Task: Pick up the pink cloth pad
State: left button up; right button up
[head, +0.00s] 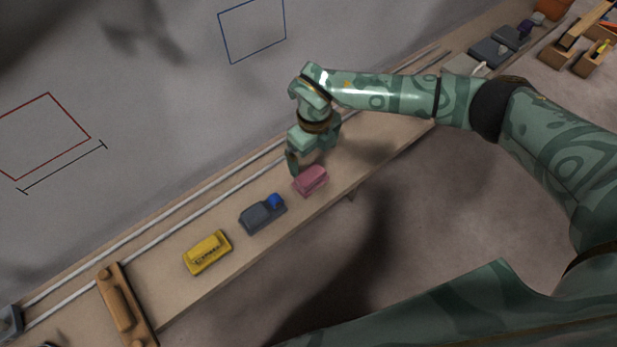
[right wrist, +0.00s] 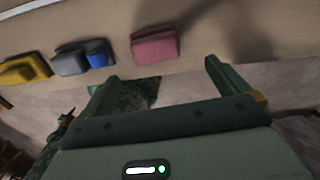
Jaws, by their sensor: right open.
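The pink cloth pad (head: 311,180) lies on the long wooden shelf, close to its front edge. It also shows in the right wrist view (right wrist: 155,47), beyond the fingers and between their lines. My right gripper (head: 305,162) is open, with its fingers pointing down just above and behind the pad. In the right wrist view the open gripper (right wrist: 160,76) has nothing between its fingers, and a gap shows between them and the pad. My left gripper is not in view.
A dark grey block with a blue piece (head: 262,214) lies left of the pad, and a yellow block (head: 207,252) lies farther left. A wooden piece (head: 126,306) crosses the shelf (head: 172,300). Pale rails run along the wall side. Grey blocks (head: 490,52) lie at the far right.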

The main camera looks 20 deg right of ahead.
aim_at(310, 174)
notch_tip(310, 174, down, 5)
jog(key=shift+r+b, duration=0.2)
jog(key=shift+b, duration=0.45)
jog(key=f+b, duration=0.2)
jog(key=f, duration=0.1)
jog(key=f+b, duration=0.1)
jog(key=f, duration=0.1)
jog(key=shift+a, duration=0.4)
jog(key=shift+w+f, duration=0.1)
jog(key=shift+r, duration=0.25)
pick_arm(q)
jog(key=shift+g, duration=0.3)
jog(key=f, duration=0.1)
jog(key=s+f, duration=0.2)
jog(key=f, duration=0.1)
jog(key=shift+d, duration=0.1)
pick_arm(e)
jog(key=c, duration=0.9)
